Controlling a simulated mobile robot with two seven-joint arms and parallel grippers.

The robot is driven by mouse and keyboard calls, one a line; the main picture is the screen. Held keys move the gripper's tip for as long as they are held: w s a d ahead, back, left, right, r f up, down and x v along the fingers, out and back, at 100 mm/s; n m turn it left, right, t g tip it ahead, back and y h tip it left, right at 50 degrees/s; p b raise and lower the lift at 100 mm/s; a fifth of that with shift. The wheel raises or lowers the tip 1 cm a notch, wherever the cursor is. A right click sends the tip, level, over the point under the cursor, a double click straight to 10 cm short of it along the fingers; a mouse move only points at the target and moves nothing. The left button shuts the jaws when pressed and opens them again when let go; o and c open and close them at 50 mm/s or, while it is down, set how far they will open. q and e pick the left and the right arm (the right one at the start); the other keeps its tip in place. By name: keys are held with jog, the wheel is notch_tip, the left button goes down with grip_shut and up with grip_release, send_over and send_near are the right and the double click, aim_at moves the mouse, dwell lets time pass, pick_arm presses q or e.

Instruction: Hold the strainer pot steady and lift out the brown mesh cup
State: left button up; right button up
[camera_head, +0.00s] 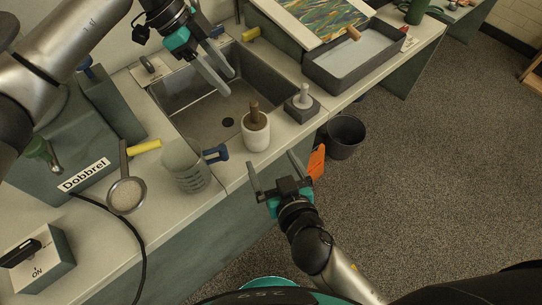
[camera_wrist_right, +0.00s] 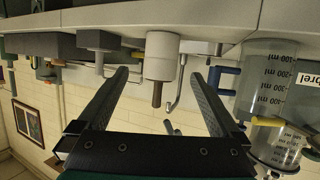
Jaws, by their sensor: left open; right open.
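A white pot (camera_head: 256,136) stands upright on the counter by the sink's front edge, and I take it for the strainer pot. A brown rod-like handle (camera_head: 254,110) rises from it; any mesh cup inside is hidden. In the right wrist view, which is upside down, the pot (camera_wrist_right: 160,57) and its brown handle (camera_wrist_right: 157,94) show between my fingers. My left gripper (camera_head: 230,85) is open and empty above the sink, up and left of the pot. My right gripper (camera_head: 271,159) is open and empty in front of the counter edge, just below the pot and apart from it.
A clear measuring jug (camera_head: 188,178) with a blue handle stands left of the pot. A grey block with a pale peg (camera_head: 302,106) stands to its right. A yellow-handled sieve (camera_head: 125,194) lies farther left. The sink (camera_head: 192,112) is behind; a dark bin (camera_head: 345,136) stands below.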

aim_at(253, 123)
jog(key=shift+t, duration=0.3)
jog(key=x, duration=0.5)
jog(key=r+x, duration=0.1)
jog(key=x, duration=0.3)
jog(key=r+x, duration=0.1)
jog(key=x, duration=0.4)
jog(key=shift+w+a+f, duration=0.1)
jog(key=shift+w+a, duration=0.35)
jog(key=shift+w, duration=0.15)
jog(key=c, duration=1.2)
jog(key=o, duration=0.8)
jog(key=shift+c, duration=0.2)
jog(key=shift+s+f, duration=0.1)
jog(key=shift+f, duration=0.05)
jog(key=c, duration=1)
jog(key=shift+f, duration=0.1)
